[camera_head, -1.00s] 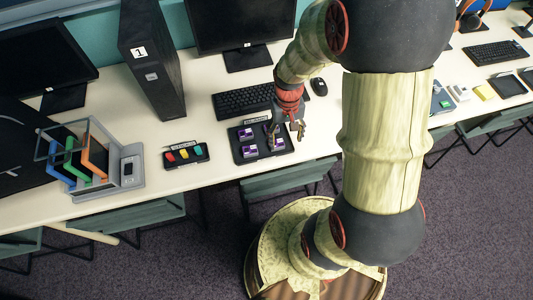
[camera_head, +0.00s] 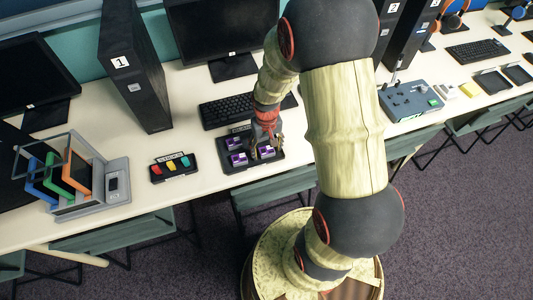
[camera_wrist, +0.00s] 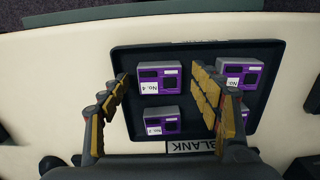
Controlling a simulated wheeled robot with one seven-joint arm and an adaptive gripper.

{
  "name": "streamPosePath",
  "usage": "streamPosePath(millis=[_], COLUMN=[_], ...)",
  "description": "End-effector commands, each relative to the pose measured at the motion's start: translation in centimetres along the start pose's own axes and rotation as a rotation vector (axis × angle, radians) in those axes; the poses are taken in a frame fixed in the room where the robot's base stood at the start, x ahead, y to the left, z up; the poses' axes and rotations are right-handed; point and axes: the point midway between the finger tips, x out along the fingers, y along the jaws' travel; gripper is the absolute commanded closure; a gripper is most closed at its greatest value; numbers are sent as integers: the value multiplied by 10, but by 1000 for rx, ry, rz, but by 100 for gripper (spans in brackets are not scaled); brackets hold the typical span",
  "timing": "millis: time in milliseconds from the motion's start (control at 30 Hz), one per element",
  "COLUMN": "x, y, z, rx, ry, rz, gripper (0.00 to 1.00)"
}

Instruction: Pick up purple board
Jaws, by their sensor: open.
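Several purple boards with grey edges and white labels lie in a black tray (camera_wrist: 205,53) marked "BLANK". In the wrist view, one board labelled "No. 4" (camera_wrist: 149,87) is at the upper left, another (camera_wrist: 155,127) is below it, and a third (camera_wrist: 234,78) is at the upper right. A board at the lower right is mostly hidden by a finger. My gripper (camera_wrist: 160,79) is open and empty, its yellow-padded fingers on either side of the left-hand boards. In the head view, my gripper (camera_head: 265,147) is over the right part of the tray (camera_head: 231,168).
A small black holder (camera_head: 174,175) with red, yellow and green pieces stands left of the tray. A rack of coloured frames (camera_head: 75,172) is further left. A keyboard (camera_head: 226,110) and monitor (camera_head: 222,30) stand behind. A grey device (camera_head: 410,100) is at right.

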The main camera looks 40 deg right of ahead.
Motion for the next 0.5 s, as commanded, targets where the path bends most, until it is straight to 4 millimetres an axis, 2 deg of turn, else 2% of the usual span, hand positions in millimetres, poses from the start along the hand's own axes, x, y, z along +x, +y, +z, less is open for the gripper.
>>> streamPosePath(millis=[167,500], x=[-1,-1], y=[0,0], z=[-1,0], rx=[0,0], ry=[1,1], rz=[0,0], gripper=[36,56])
